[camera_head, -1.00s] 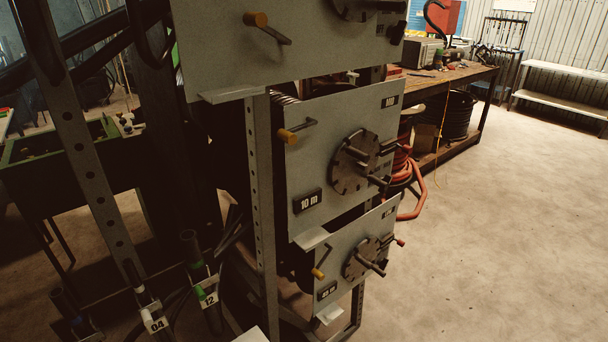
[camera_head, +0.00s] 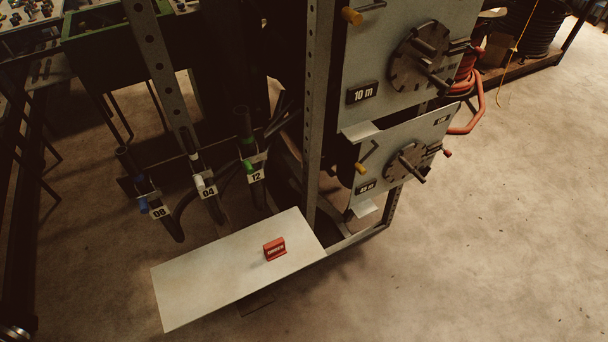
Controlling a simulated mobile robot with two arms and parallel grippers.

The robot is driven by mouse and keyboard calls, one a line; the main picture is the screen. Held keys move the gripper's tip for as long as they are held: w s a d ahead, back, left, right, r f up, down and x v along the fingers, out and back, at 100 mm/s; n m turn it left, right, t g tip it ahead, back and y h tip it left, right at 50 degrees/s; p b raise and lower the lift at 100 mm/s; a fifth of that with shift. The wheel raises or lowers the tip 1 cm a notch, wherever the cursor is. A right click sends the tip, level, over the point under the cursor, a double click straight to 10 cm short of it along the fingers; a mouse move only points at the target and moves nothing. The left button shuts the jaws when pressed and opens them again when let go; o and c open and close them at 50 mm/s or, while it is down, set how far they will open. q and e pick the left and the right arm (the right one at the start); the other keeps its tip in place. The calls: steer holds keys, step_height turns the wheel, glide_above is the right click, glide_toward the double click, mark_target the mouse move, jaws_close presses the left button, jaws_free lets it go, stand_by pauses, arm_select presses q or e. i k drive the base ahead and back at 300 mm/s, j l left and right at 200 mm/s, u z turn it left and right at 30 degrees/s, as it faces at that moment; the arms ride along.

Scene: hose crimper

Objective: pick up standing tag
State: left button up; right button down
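A small red tag (camera_head: 274,248) with a pale label strip stands on a light grey shelf plate (camera_head: 205,275) low in the camera_head view. It is right of the plate's middle. The lettering on the tag is too small to read surely. Nothing touches the tag from above. Neither of my grippers shows in this view.
Hoses with number plates 08 (camera_head: 160,211), 04 (camera_head: 208,191) and 12 (camera_head: 257,176) hang behind the plate. Grey panels with round dials, one marked 10 m (camera_head: 362,92), stand on a metal rack (camera_head: 318,110) to the right. The concrete floor (camera_head: 480,250) at right is clear.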

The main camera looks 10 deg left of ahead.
mark_target(274, 250)
steer(key=k+l, duration=0.15)
steer(key=l, duration=0.25)
steer(key=k+l+u, duration=0.15)
steer(key=l, duration=0.25)
steer(key=k+l, duration=0.25)
steer(key=i+l+u, duration=0.05)
steer(key=l, duration=0.05)
